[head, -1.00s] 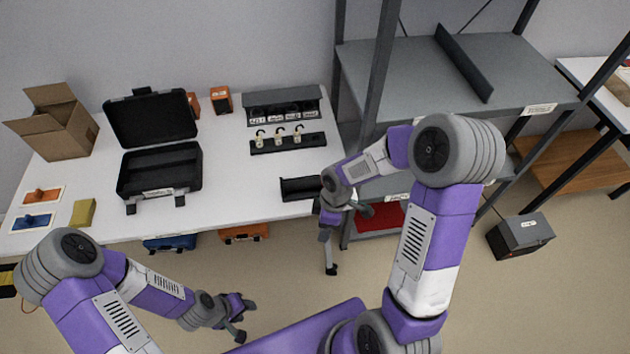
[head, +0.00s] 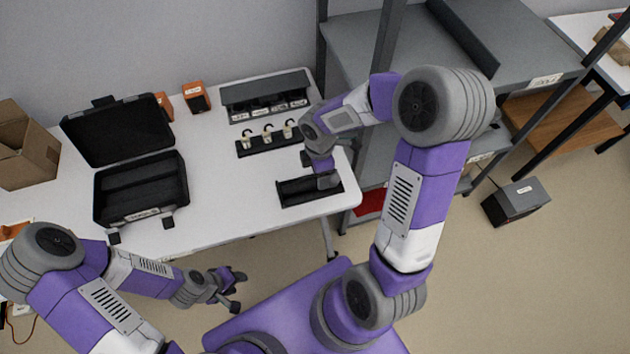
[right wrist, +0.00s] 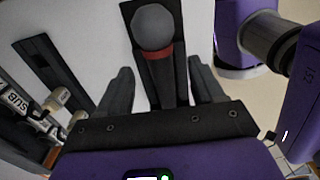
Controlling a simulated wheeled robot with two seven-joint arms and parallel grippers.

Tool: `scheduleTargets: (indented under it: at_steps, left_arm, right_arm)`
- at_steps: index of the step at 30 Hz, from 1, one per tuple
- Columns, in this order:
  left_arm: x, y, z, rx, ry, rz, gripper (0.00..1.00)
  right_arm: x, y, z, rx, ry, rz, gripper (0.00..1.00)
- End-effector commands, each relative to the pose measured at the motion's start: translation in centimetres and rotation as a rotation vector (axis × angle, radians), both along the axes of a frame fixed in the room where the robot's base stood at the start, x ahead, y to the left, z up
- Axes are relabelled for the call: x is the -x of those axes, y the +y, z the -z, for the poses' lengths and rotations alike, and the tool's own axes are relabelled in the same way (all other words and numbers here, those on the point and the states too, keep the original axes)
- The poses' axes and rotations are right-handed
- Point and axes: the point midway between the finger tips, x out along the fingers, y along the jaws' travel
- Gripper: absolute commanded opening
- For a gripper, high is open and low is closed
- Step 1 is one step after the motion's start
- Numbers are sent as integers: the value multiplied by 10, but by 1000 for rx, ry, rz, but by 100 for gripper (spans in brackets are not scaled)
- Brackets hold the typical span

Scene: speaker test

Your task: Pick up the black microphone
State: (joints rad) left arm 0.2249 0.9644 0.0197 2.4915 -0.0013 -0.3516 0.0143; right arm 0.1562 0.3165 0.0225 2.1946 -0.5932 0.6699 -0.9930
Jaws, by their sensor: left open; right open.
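The black microphone (right wrist: 152,29) has a round dark grey head and a red band. In the right wrist view it lies along a narrow black tray, between the fingers of my open right gripper (right wrist: 160,66), which does not grip it. In the head view my right gripper (head: 327,180) is low over the black tray (head: 291,201) near the table's front right corner. The microphone cannot be made out there. My left gripper (head: 236,291) is open and empty, in front of the table and away from the tray.
An open black case (head: 140,190) stands on the white table (head: 228,205). Behind the tray are a black rack (head: 244,148) with several pale pieces and a grey holder (head: 264,90). A grey metal shelf (head: 420,60) stands close on the right.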

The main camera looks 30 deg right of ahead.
Motion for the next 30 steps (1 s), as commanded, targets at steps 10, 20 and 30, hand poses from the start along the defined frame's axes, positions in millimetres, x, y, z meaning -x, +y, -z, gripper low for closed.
scheduleTargets:
  at_steps: [10, 20, 30]
  left_arm:
    - [0, 0, 22, 0, -1, 0, 43]
    - [-1, 0, 21, 0, -1, 0, 43]
    - [-1, 0, 21, 0, -1, 0, 43]
  right_arm:
    - [-1, 4, 46, 0, 1, 0, 67]
    - [-1, 4, 44, -1, 0, 0, 46]
    - [-1, 4, 44, -1, -1, 0, 0]
